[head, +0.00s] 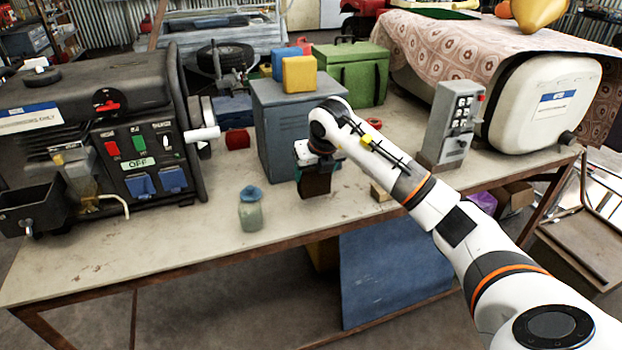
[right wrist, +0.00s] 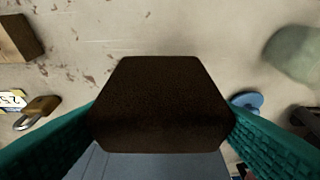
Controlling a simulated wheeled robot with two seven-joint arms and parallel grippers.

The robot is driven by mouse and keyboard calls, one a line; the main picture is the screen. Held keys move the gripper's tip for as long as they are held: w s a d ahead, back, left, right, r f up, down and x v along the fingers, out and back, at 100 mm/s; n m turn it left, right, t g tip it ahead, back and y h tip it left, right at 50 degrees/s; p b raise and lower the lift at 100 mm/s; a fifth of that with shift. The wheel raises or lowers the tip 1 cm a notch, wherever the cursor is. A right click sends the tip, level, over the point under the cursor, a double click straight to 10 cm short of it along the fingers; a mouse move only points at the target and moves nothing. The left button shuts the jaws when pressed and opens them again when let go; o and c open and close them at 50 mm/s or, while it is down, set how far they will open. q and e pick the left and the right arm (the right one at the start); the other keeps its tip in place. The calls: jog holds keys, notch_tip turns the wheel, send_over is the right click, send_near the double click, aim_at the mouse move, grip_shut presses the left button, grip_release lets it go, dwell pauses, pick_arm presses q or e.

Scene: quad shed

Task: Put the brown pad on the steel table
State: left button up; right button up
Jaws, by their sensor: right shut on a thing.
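The brown pad is a dark brown block (right wrist: 160,105) between the teal fingers of my right gripper (right wrist: 162,125) in the right wrist view. In the head view the pad (head: 315,185) hangs below my right gripper (head: 314,164), which is shut on it and points down. The table (head: 190,240) has a pale, stained top and a rusty metal frame. The pad is over its middle, in front of a blue-grey metal cabinet (head: 285,125). I cannot tell whether its underside touches the tabletop. My left gripper is not in view.
A jar with a blue top (head: 250,213) stands left of the pad. A small wooden block (head: 380,192) lies to its right, and a padlock (right wrist: 38,112) is near. A generator (head: 100,130) fills the left; a grey control box (head: 452,125) stands right. The front tabletop is fairly clear.

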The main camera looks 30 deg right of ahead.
aim_at(317, 176)
notch_tip(317, 176, down, 4)
jog(key=shift+r, duration=0.25)
jog(key=o, duration=0.9)
jog(key=v, duration=1.2)
jog(key=shift+a, duration=0.1)
